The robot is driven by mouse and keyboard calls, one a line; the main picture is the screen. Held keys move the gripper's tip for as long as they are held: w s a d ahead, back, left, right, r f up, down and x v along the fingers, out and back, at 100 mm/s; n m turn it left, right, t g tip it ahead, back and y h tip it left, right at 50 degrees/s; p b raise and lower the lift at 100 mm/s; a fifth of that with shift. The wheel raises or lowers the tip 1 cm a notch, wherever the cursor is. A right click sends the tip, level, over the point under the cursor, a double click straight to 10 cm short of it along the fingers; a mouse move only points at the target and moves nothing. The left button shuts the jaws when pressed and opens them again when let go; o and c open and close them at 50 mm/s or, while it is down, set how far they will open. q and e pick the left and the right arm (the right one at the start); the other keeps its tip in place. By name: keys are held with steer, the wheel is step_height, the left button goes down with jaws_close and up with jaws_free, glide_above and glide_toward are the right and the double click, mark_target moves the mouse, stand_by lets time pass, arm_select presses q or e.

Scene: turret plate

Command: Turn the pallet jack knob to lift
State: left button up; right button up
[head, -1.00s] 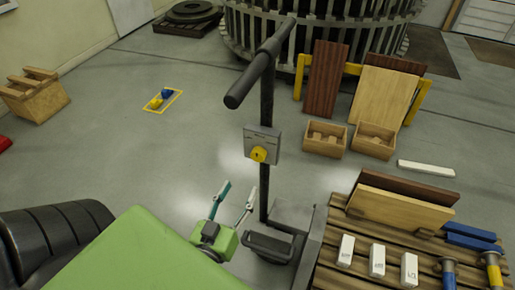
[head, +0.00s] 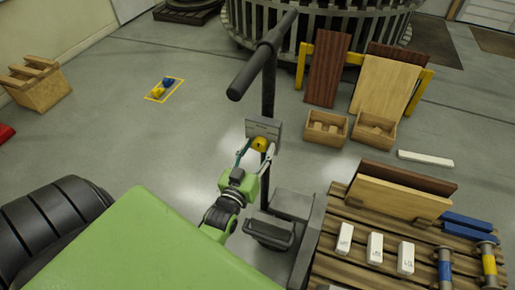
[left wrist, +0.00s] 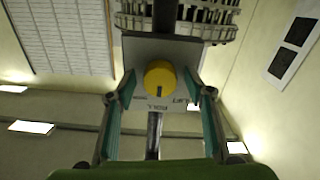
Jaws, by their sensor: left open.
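The yellow knob (head: 260,143) sits on a grey panel (head: 265,126) fixed to the black handle post of the pallet jack (head: 268,87). My left gripper (head: 256,152) is open, with its two fingertips near the knob's left and right sides. In the left wrist view the knob (left wrist: 160,76) is centred between the spread fingers, with a gap on each side. A dark mark on the knob points down, towards the label ROLL on the panel (left wrist: 150,104). The label LIFT stands right of it. My right gripper is out of view.
The jack carries a slatted wooden pallet (head: 370,225) with boards, white blocks and blue and yellow cylinders. Two wooden boxes (head: 325,131) and leaning boards (head: 385,92) stand behind.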

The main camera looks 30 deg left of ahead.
arm_select(q)
steer(key=shift+c, duration=1.1)
steer(key=c, duration=0.9)
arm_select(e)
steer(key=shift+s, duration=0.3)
